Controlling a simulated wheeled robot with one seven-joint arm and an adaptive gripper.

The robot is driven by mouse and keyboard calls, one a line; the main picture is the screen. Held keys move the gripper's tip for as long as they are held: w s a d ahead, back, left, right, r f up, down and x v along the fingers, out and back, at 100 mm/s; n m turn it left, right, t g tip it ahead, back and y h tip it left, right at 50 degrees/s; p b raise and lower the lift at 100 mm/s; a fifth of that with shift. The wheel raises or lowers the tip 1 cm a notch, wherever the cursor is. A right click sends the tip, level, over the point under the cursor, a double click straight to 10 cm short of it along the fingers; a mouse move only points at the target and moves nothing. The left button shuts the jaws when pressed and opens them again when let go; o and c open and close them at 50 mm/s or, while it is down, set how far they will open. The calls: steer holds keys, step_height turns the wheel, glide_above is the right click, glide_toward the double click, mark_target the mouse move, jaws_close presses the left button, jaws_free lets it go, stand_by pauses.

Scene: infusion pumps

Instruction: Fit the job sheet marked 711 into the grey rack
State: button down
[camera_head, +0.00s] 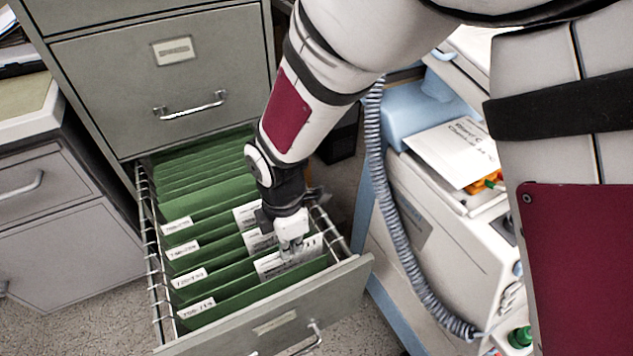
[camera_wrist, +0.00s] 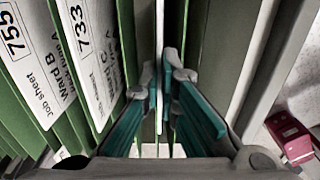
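The grey rack is an open drawer (camera_head: 262,340) of a grey cabinet, filled with green hanging files. A white printed sheet (camera_head: 285,262) stands in the frontmost section, its lower part hidden by a green file; its number is not legible. My gripper (camera_head: 291,246) points down at the top of this sheet. In the wrist view, the fingertips (camera_wrist: 162,82) nearly meet on a thin pale sheet edge (camera_wrist: 159,30) seen end-on. Sheets marked 755 (camera_wrist: 35,65) and 733 (camera_wrist: 90,60) stand to the left in other files.
Several range-labelled green files (camera_head: 190,276) fill the drawer behind. The drawer's front wall is close to my gripper. A pale machine (camera_head: 450,240) with a coiled grey cable (camera_head: 392,215) stands at the right. A red object (camera_wrist: 290,138) lies beyond the drawer.

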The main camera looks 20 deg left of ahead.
step_height(320, 180, up, 10)
steer(key=p, duration=0.7)
stand_by(0.4)
